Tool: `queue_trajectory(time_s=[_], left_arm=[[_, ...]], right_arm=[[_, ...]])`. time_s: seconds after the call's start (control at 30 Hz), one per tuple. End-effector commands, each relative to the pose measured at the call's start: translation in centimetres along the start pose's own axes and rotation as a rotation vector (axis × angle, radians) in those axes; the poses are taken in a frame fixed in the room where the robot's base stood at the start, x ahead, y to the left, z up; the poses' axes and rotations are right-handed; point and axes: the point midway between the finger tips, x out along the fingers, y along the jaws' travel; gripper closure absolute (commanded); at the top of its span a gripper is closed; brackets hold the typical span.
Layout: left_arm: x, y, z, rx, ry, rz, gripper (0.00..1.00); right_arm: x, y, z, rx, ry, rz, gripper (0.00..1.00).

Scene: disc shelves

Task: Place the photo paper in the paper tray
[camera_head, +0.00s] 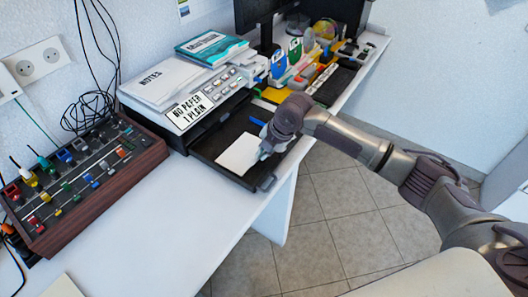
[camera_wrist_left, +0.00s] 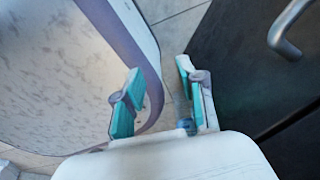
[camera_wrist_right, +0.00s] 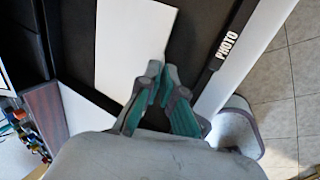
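The white photo paper (camera_head: 240,153) lies flat over the black paper tray (camera_head: 206,139), which is pulled out from the printer. In the right wrist view the paper (camera_wrist_right: 128,40) extends away from the fingers, above the dark tray (camera_wrist_right: 72,45). A "PHOTO" label (camera_wrist_right: 226,45) shows on the tray's edge. My right gripper (camera_head: 266,150) is low at the paper's right edge. In its wrist view, the fingertips (camera_wrist_right: 160,72) are close together on the paper's near corner. Whether the paper touches the tray bottom is unclear. My left gripper (camera_wrist_left: 160,85) is open and empty, away from the tray.
The printer (camera_head: 190,105) carries a "NO PAPER 1 PLAIN" sign, notes and a teal book (camera_head: 212,48). A switch panel (camera_head: 75,185) stands left on the white desk (camera_head: 175,235). Cluttered holders (camera_head: 300,70) stand behind. The desk's front right edge drops to tiled floor (camera_head: 340,195).

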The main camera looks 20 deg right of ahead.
Motion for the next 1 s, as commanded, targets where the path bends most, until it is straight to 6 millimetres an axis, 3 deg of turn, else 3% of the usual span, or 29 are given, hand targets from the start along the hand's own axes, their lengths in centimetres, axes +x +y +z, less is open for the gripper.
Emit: queue_trajectory(time_s=[0.33, 0.5, 0.53, 0.83, 1.0], left_arm=[[0.0, -0.1, -0.1, 0.000, 0.002, -0.001, 0.60], [0.0, -0.1, -0.1, 0.000, 0.002, -0.001, 0.60], [0.0, -0.1, -0.1, 0.000, 0.002, -0.001, 0.60], [0.0, -0.1, -0.2, 0.001, 0.003, -0.001, 0.60], [-0.2, -0.1, -0.2, 0.001, 0.003, -0.001, 0.60]], right_arm=[[0.5, -0.2, 0.0, 0.000, -0.001, 0.001, 1.00], [0.6, -0.2, 0.0, 0.000, -0.001, 0.002, 0.71], [0.5, -0.2, 0.0, 0.000, -0.001, 0.002, 0.69], [0.4, -0.2, 0.0, 0.000, -0.001, 0.002, 0.69], [-1.5, -0.1, 0.1, -0.001, -0.002, 0.004, 0.69]])
